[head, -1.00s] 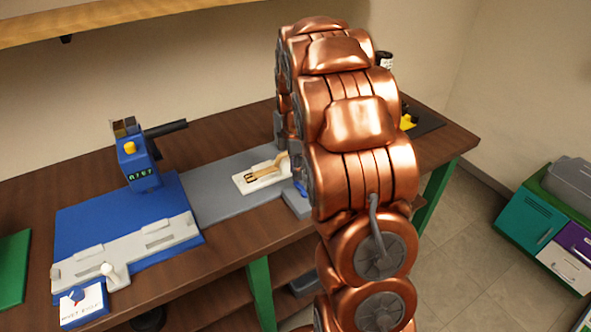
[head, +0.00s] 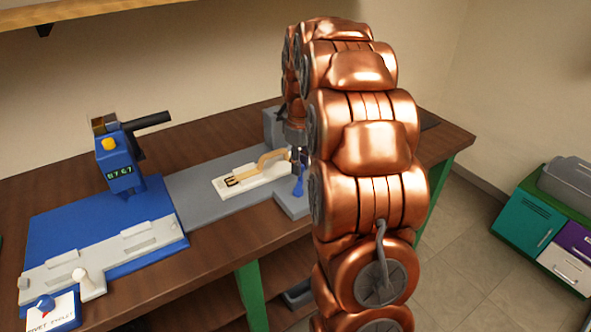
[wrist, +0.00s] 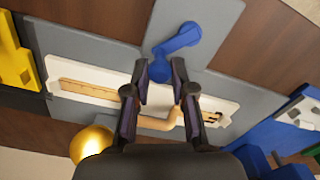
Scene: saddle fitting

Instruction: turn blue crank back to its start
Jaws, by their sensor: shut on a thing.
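The blue crank (wrist: 181,40) shows in the wrist view on a grey plate, with its arm angled up to the right from its lower end. My gripper (wrist: 161,70) has its two dark fingers on either side of the crank's lower end, shut on it. In the head view the crank (head: 298,186) is a small blue piece on the grey block, below my gripper (head: 297,158), partly hidden by my copper arm. A tan strap with a buckle (head: 234,179) lies on a white holder (head: 262,181) beside the crank.
A blue press (head: 119,160) with a dark lever and a lit display stands at the left on a blue base. A grey plate (head: 205,190) joins it to the white holder. A yellow part (wrist: 14,65) and a gold ball (wrist: 92,144) show at the wrist view's left.

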